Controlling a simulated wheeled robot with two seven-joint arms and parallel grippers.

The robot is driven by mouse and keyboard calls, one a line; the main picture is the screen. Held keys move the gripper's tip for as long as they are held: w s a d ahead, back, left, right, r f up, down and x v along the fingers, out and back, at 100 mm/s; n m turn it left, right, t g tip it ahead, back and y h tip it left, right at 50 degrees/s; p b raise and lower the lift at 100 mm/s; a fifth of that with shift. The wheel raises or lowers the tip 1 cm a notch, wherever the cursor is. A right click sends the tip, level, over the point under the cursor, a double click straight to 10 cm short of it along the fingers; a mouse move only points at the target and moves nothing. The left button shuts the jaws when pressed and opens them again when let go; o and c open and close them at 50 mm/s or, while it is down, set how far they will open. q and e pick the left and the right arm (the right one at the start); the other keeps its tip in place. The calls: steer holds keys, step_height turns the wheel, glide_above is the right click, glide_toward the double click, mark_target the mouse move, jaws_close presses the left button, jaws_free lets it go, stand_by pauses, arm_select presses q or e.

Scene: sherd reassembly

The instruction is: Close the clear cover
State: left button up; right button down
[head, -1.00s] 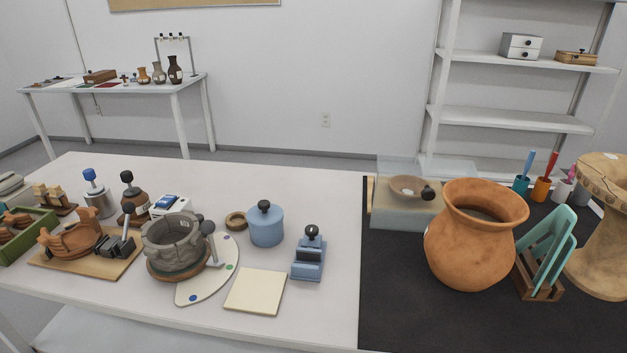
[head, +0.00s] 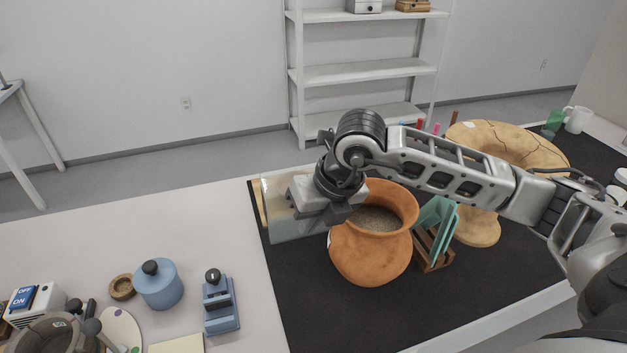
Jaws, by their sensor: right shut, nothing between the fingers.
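The clear cover (head: 280,228) belongs to a display case at the back left of the black mat. Its glassy left and front part shows in the head view, left of the big orange jar. My right gripper (head: 328,214) is over the case, shut and empty, and hides most of it. I cannot tell whether the gripper touches the cover or how far the cover stands open. The bowl in the case is hidden. My left gripper is not in view.
The orange jar (head: 370,255) stands close to the right of the case, under my right arm. A rack with teal plates (head: 437,222) and a cracked tan vessel (head: 500,145) are further right. A blue pot (head: 158,285) and a blue tool (head: 221,303) stand on the white table at left.

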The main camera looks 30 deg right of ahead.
steer(key=w+d+r+m+t+h, duration=0.1)
steer(key=w+d+r+m+h, duration=0.15)
steer(key=d, duration=0.45)
arm_select(q)
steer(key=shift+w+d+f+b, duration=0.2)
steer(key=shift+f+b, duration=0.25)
steer(key=shift+b, duration=0.5)
arm_select(e)
steer(key=w+f+n, duration=0.1)
steer(key=w+f, duration=0.3)
steer(key=f, duration=0.4)
steer(key=shift+d+h, duration=0.3)
steer(key=shift+h, duration=0.05)
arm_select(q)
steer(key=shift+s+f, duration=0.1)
arm_select(e)
steer(key=shift+w, duration=0.15)
